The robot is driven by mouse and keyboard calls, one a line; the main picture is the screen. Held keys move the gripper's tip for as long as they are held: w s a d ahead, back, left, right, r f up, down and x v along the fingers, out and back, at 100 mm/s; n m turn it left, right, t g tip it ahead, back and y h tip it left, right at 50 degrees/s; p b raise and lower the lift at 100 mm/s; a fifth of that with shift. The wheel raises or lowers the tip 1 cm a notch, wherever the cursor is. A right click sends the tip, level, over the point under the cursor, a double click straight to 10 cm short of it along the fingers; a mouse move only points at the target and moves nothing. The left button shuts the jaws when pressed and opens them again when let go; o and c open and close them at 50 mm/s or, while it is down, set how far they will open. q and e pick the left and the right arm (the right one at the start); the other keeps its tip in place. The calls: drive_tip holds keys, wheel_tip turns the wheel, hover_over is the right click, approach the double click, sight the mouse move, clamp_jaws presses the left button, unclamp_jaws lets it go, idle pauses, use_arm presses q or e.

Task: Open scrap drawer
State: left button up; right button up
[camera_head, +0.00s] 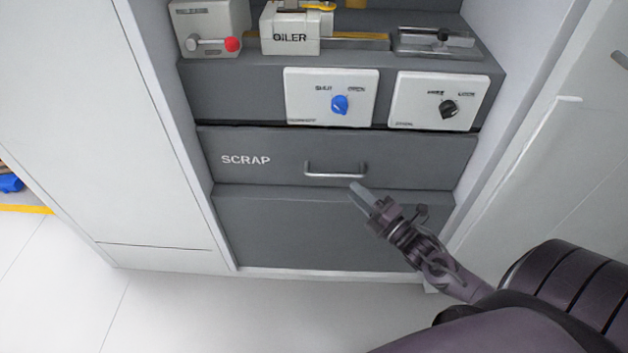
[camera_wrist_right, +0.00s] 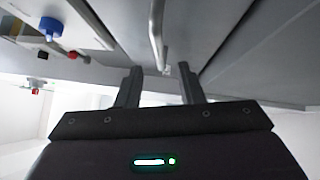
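The scrap drawer (camera_head: 270,172) is a grey front marked SCRAP with a silver bar handle (camera_head: 335,169); it looks closed. My right gripper (camera_head: 358,192) is just below the handle in the head view. In the right wrist view, my right gripper (camera_wrist_right: 165,72) has its two fingers apart with nothing between them. The handle (camera_wrist_right: 157,35) shows there as a bar just beyond the fingertips, roughly in line with the gap. I cannot tell any contact with it. My left gripper is not in view.
Above the drawer are a panel with a blue knob (camera_head: 339,104) and one with a black knob (camera_head: 448,108). A white OILER box (camera_head: 290,33) and a red-tipped lever (camera_head: 232,44) stand on the shelf. A plain grey panel (camera_head: 290,230) lies below. White cabinet walls flank both sides.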

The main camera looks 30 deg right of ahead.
sight(338, 176)
drive_tip(key=b+x, duration=0.1)
drive_tip(key=x, duration=0.6)
drive_tip(key=shift+w, duration=0.25)
clamp_jaws()
